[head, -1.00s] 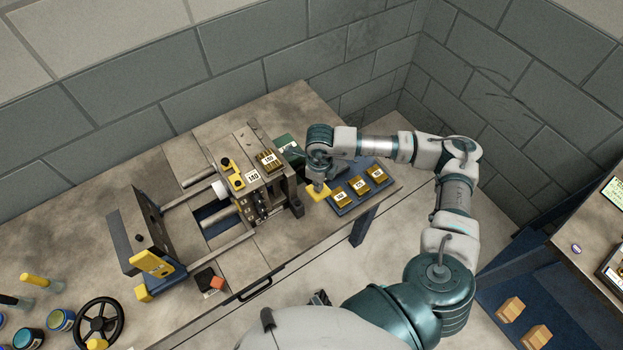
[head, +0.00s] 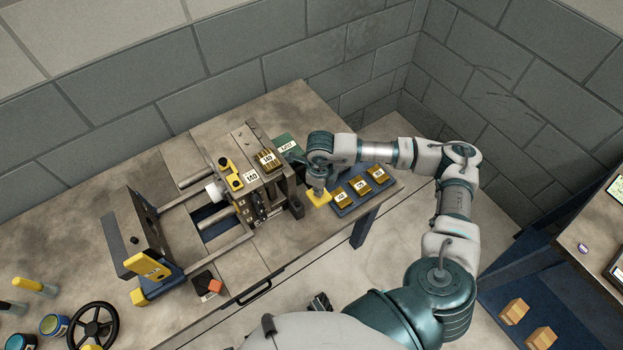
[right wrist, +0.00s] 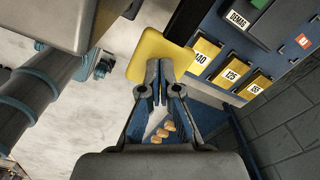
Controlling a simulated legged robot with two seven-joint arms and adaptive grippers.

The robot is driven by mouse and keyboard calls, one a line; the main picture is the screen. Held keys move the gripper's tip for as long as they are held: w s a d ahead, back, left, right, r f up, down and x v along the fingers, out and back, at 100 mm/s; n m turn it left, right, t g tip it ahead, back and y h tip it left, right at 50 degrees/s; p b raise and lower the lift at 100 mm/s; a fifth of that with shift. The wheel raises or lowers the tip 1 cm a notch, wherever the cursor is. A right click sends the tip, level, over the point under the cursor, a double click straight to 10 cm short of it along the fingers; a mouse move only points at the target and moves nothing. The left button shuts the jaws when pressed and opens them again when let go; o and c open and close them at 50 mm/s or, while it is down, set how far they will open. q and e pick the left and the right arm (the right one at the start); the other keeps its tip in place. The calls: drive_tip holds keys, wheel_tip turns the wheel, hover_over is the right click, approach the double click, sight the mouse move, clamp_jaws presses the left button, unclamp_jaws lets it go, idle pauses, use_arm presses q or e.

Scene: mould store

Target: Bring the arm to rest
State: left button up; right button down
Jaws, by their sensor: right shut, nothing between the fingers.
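My right gripper (head: 318,190) is at the right end of the workbench, pointing down just over a flat yellow plate (head: 318,199). In the right wrist view the fingers (right wrist: 160,68) are together with nothing between them, and the yellow plate (right wrist: 150,50) shows just beyond their tips. Whether they touch it I cannot tell. My right arm (head: 375,152) reaches across from the right, bent at the elbow. A dark finger-like part (head: 320,302) shows by my body; I cannot tell whether it is my left gripper.
A blue tray (head: 347,213) with brass blocks sits right of the gripper. A clamp machine (head: 247,177) with rails and a labelled brass block stands to the left, and a green box (head: 287,143) behind. A handwheel (head: 93,325) and pots are front left. Walls close the back and right.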

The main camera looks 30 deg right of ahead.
drive_tip(key=shift+f+b, duration=0.4)
drive_tip(key=shift+f, duration=0.35)
use_arm(q)
drive_tip(key=shift+w+d+r, duration=0.1)
drive_tip(key=shift+w+r, duration=0.55)
drive_tip(key=shift+r, duration=0.1)
use_arm(e)
drive_tip(key=shift+r, duration=0.35)
drive_tip(key=shift+r+p, duration=1.1)
drive_tip(key=shift+r, duration=0.35)
drive_tip(key=shift+r+p, duration=1)
drive_tip(key=shift+r, duration=0.65)
drive_tip(key=shift+r+p, duration=0.6)
drive_tip(key=shift+r, duration=0.45)
use_arm(q)
drive_tip(key=s+a+f+p, duration=0.1)
drive_tip(key=s+f, duration=0.2)
drive_tip(key=s, duration=0.5)
drive_tip(key=s+a+f+p, duration=0.1)
drive_tip(key=s+a+f, duration=0.1)
drive_tip(key=s, duration=0.5)
drive_tip(key=shift+s+f+g, duration=0.35)
drive_tip(key=shift+f+g, duration=0.05)
drive_tip(key=shift+f, duration=0.35)
use_arm(e)
drive_tip(key=shift+r, duration=2.2)
